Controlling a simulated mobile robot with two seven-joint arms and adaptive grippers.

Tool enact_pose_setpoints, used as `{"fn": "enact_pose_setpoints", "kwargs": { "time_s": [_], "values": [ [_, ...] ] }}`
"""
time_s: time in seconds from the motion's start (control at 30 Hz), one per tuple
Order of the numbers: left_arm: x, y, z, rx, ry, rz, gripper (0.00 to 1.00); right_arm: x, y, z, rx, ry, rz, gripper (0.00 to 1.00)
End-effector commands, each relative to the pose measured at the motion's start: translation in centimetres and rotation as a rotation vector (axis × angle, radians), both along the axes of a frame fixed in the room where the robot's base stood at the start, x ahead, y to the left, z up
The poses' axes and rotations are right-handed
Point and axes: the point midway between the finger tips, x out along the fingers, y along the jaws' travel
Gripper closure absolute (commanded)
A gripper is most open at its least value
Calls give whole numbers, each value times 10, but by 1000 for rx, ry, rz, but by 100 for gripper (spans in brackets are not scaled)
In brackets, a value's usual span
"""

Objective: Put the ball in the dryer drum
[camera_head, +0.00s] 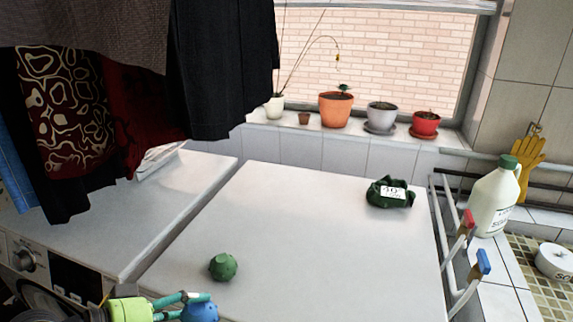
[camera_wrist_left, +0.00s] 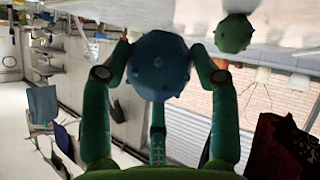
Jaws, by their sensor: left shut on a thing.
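My left gripper (camera_head: 180,304) is at the bottom of the head view, shut on a blue knobbly ball (camera_head: 201,312). In the left wrist view the blue ball (camera_wrist_left: 158,66) sits between the fingers of the left gripper (camera_wrist_left: 160,72). A green knobbly ball (camera_head: 223,266) rests on the white top, just beyond the held ball; it also shows in the left wrist view (camera_wrist_left: 234,34). A white front-loading machine (camera_head: 70,250) with a knob and panel stands at lower left. Its round door is partly cut off at the bottom edge, and the drum inside is hidden. My right gripper is out of view.
Dark clothes (camera_head: 95,110) hang at upper left over the machine. A dark green bag (camera_head: 390,193) with a label lies on the white top (camera_head: 300,230). A white jug (camera_head: 494,200) stands at right by the rail. Several pots line the windowsill.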

Motion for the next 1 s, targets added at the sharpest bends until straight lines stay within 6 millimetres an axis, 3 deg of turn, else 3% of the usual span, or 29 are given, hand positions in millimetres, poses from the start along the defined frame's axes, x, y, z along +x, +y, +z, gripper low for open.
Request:
{"fn": "enact_pose_setpoints", "kwargs": {
  "time_s": [0.2,0.43,0.73,1.0],
  "values": [
    [-9,20,-3,1,0,-24,72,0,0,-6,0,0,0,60],
    [-5,9,1,0,-1,-17,72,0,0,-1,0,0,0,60],
    [17,-62,18,5,-6,81,72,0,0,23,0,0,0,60],
    [19,-120,35,6,-12,187,72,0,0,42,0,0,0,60]
  ]
}}
